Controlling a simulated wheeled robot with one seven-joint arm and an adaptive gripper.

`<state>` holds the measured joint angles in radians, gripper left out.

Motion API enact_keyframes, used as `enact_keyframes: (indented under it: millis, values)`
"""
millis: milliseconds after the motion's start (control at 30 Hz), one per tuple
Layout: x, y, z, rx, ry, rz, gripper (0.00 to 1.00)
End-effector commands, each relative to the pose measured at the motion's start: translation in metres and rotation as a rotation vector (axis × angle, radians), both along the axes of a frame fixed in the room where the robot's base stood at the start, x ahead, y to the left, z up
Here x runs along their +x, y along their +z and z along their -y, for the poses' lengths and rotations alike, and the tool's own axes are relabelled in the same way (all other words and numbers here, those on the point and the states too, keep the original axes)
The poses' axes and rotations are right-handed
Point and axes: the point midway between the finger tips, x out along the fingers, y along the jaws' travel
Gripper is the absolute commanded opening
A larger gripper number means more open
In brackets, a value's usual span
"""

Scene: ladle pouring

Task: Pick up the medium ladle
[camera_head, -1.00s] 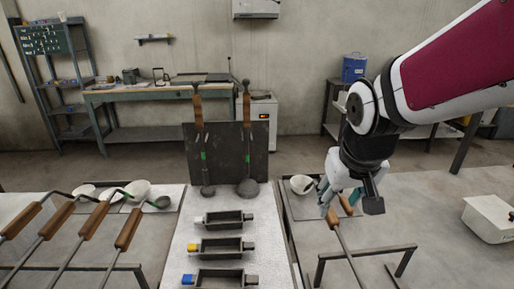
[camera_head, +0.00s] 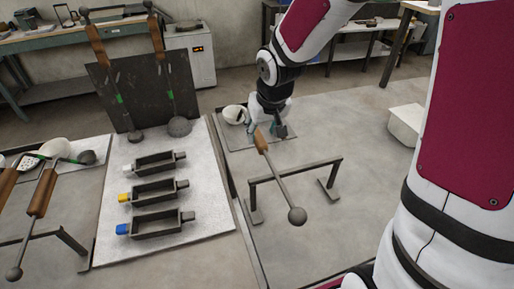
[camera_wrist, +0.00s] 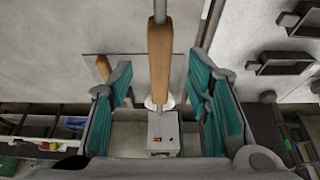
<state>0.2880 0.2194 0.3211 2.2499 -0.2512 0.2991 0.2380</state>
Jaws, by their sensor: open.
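A ladle-like tool with a wooden handle (camera_head: 261,142) lies across a low metal rack, its grey rod ending in a round knob (camera_head: 297,215). My gripper (camera_head: 268,127) is at the far end of that handle. In the wrist view, my open gripper (camera_wrist: 163,110) has its teal pads on either side of a wooden handle (camera_wrist: 159,65), with clear gaps. A second wooden handle (camera_wrist: 103,68) shows left of it. Two ladles with green bands, a smaller (camera_head: 135,136) and a larger bowl (camera_head: 180,127), lean on a dark board. I cannot tell which tool is the medium ladle.
The rack (camera_head: 297,172) stands on the right table. A white bowl (camera_head: 233,114) is beside my gripper. Three moulds (camera_head: 155,190) lie on the white-topped table. More wooden-handled tools (camera_head: 42,192) rest at left. A white box (camera_head: 405,124) is at right.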

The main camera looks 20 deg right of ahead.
Motion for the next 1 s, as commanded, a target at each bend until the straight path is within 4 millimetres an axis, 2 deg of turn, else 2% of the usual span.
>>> enact_keyframes:
  millis: [167,433,767,967,1000]
  values:
    - [0.005,-0.011,-0.001,0.001,0.001,-0.001,0.45]
    - [0.021,-0.045,0.000,0.000,0.000,-0.001,0.45]
    - [0.023,-0.049,0.000,0.000,0.000,0.002,0.45]
    - [0.023,-0.049,0.001,0.000,0.000,0.001,0.00]
    - [0.023,-0.049,0.001,0.000,0.000,0.001,0.00]
